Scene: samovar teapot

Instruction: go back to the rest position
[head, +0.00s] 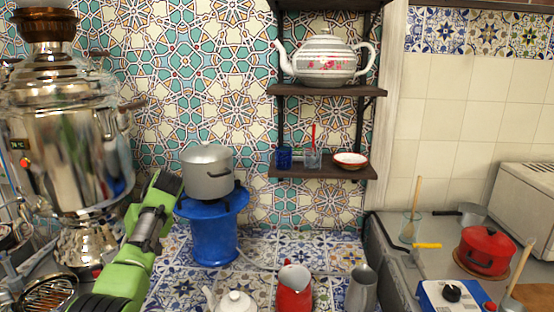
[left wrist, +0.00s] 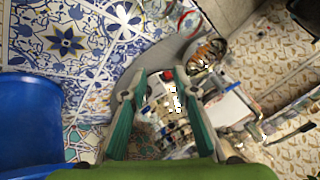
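My left arm (head: 148,225), green and black, comes in from the bottom left of the head view. Its black end is beside the blue stand, and its fingers cannot be made out there. In the left wrist view my left gripper (left wrist: 160,78) shows two teal fingers spread apart with nothing between them. Blurred objects lie beyond the gap. The blue stand (head: 212,238) holds a grey lidded pot (head: 206,176). A blue surface, likely this stand, shows at the left of the left wrist view (left wrist: 28,125). My right gripper is not in view.
A large shiny samovar (head: 65,150) stands left of my arm. A white teapot (head: 232,302), red jug (head: 294,290) and grey pitcher (head: 361,290) stand on the tiled counter. Shelves (head: 325,92) hold a big teapot (head: 325,62). A red pot (head: 486,250) is at the right.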

